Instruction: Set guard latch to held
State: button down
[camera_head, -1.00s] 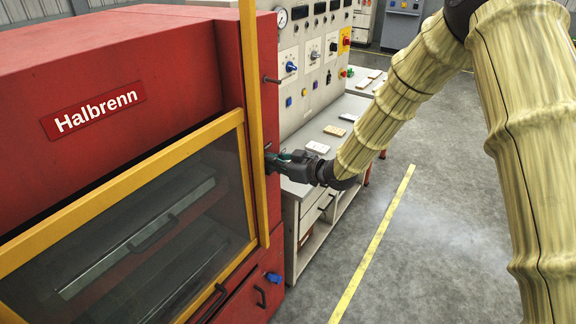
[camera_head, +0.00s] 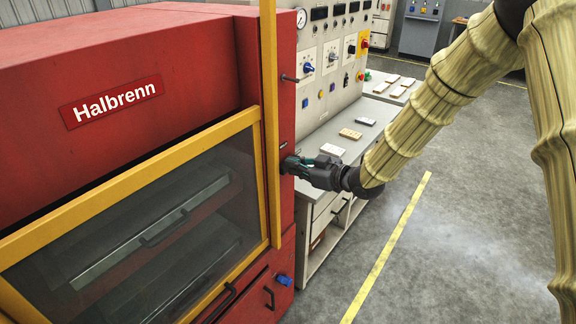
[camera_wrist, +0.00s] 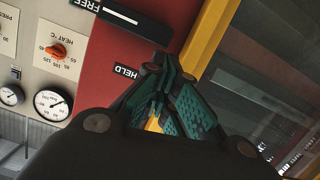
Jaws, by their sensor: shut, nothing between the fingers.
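The red press (camera_head: 215,70) has a yellow-framed guard with a dark window (camera_head: 150,215). In the wrist view its red side panel carries a FREE label (camera_wrist: 92,6) beside a dark slot with a white line (camera_wrist: 120,13), and a HELD label (camera_wrist: 126,72) nearer my fingers. My gripper (camera_head: 288,165) is at that side panel, just right of the yellow post. In the wrist view its teal-padded fingers (camera_wrist: 165,85) are shut with nothing held, near the HELD label. I cannot make out the latch lever; the gripper may hide it.
A yellow post (camera_head: 270,110) stands close left of my gripper. A thin rod (camera_head: 290,78) sticks out above it. The floor (camera_head: 450,240) at right is clear.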

jog(key=v, duration=0.8)
jog(key=shift+s+d, duration=0.3)
jog(key=shift+r, duration=0.15)
